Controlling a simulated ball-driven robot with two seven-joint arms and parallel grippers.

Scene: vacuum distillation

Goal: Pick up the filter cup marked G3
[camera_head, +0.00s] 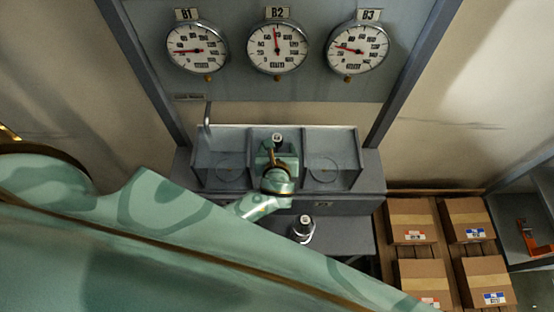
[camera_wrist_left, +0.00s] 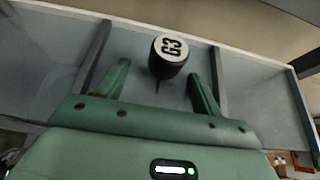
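A dark cup with a round white top (camera_wrist_left: 172,47) stands out between the two fingers in the left wrist view. Its marking appears turned around; it ends in a 3, and I cannot read its letter surely. Its small top also shows in the head view (camera_head: 277,138), in the middle compartment of the grey tray. My left gripper (camera_head: 277,160) is over that compartment. Its fingers (camera_wrist_left: 160,72) are open on either side of the cup, with gaps visible. A second small cup with a white top (camera_head: 305,221) stands on the lower grey surface. My right gripper is not in view.
The grey tray (camera_head: 349,160) has divider walls beside the left gripper; its side compartments look empty. Three gauges, B1 (camera_head: 197,49), B2 (camera_head: 277,47) and B3 (camera_head: 357,48), hang on the panel behind. Cardboard boxes (camera_head: 411,220) stand on the right.

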